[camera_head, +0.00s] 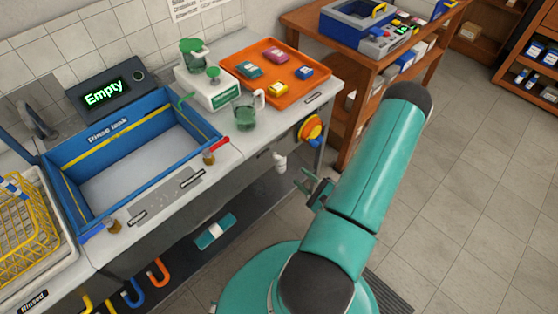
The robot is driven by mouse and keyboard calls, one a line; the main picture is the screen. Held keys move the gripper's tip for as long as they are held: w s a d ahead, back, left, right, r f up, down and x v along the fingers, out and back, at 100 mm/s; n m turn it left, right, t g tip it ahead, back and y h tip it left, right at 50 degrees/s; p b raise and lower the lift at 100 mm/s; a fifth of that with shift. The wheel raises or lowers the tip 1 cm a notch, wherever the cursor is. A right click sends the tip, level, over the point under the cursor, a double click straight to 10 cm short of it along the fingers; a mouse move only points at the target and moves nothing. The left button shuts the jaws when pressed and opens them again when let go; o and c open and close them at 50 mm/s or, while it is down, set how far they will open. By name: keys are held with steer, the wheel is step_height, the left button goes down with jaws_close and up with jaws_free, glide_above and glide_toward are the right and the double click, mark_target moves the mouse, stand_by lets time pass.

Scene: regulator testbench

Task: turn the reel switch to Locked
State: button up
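My teal arm is to the right of the gripper.
A blue rinse tank (205,133) is set in the bench under a display (104,94) reading "Empty". A white tap fitting (279,160) sticks out left of my gripper. An orange tray (240,80) holds small blocks. A wooden shelf (350,45) stands behind; the right floor is clear.

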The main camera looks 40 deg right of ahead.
mark_target(279, 159)
steer(key=w, duration=1.1)
steer(key=shift+a, duration=0.15)
jaws_close()
